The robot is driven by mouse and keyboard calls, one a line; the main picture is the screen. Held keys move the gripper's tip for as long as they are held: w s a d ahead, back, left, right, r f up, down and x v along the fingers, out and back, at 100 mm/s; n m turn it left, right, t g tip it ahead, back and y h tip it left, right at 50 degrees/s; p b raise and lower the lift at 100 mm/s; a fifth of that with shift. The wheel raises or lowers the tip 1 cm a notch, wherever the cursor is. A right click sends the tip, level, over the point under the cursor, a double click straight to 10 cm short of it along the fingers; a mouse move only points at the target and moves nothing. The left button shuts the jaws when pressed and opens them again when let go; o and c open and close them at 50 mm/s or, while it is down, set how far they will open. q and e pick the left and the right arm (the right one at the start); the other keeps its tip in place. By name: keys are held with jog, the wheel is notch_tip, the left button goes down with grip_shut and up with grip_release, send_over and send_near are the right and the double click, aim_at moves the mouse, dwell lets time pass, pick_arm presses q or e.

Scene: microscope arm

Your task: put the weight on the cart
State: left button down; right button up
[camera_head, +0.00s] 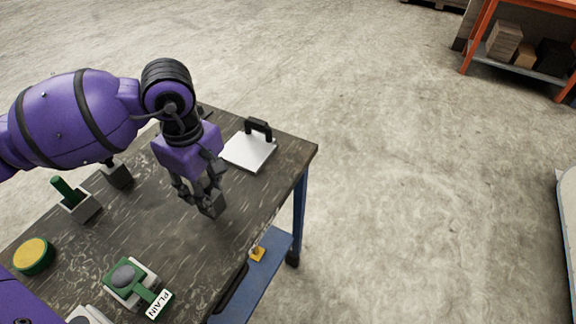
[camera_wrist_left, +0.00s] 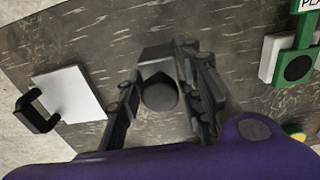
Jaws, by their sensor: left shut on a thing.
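My left gripper (camera_head: 204,193) points down over the dark table (camera_head: 165,225) and is shut on a small dark grey block, which I take to be the weight (camera_head: 211,208). In the left wrist view the weight (camera_wrist_left: 158,52) shows between the fingers, with a round grey knob. I cannot tell whether its underside touches the table. A white plate with a black handle (camera_head: 247,153) lies flat near the table's far right corner, apart from the gripper. I cannot tell for sure which thing is the cart. My right gripper is not in view.
A green-handled block (camera_head: 80,206), a yellow-topped round green thing (camera_head: 34,256) and a green piece labelled PLAIN (camera_head: 130,282) stand on the left and near parts of the table. An orange shelf (camera_head: 515,60) stands far right.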

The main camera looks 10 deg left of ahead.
pick_arm(q)
jog(key=shift+f, duration=1.15)
jog(key=shift+f, duration=0.1)
jog(key=c, duration=1.7)
grip_release()
jog(key=shift+s+f, duration=0.1)
jog(key=shift+f, duration=0.05)
jog(key=o, duration=0.5)
notch_tip(320, 180, up, 12)
jog(key=shift+s+r, duration=0.1)
jog(key=shift+r, duration=0.15)
